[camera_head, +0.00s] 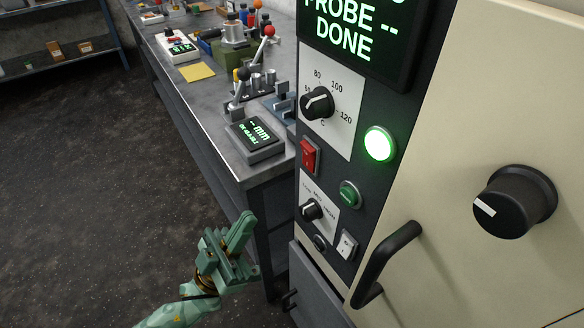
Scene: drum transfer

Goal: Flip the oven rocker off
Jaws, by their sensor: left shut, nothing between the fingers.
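The oven's dark control panel (335,185) stands right of centre. A red rocker switch (309,156) sits on its left side, below the temperature dial (317,103). A smaller white rocker (347,245) sits lower right on the panel. I cannot tell from the labels which way either rocker is set. A round green lamp (379,144) glows beside the red rocker. My left gripper (245,220) is green, shut and empty, pointing up. In the picture it is left of and below the red rocker, apart from the panel. My right gripper is not in view.
A bar handle (386,264) and a large black knob (515,201) stick out from the cream door (470,110). A metal bench (210,110) with instruments runs behind my left gripper. A lit screen (358,35) reads "PROBE -- DONE". The floor at left is clear.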

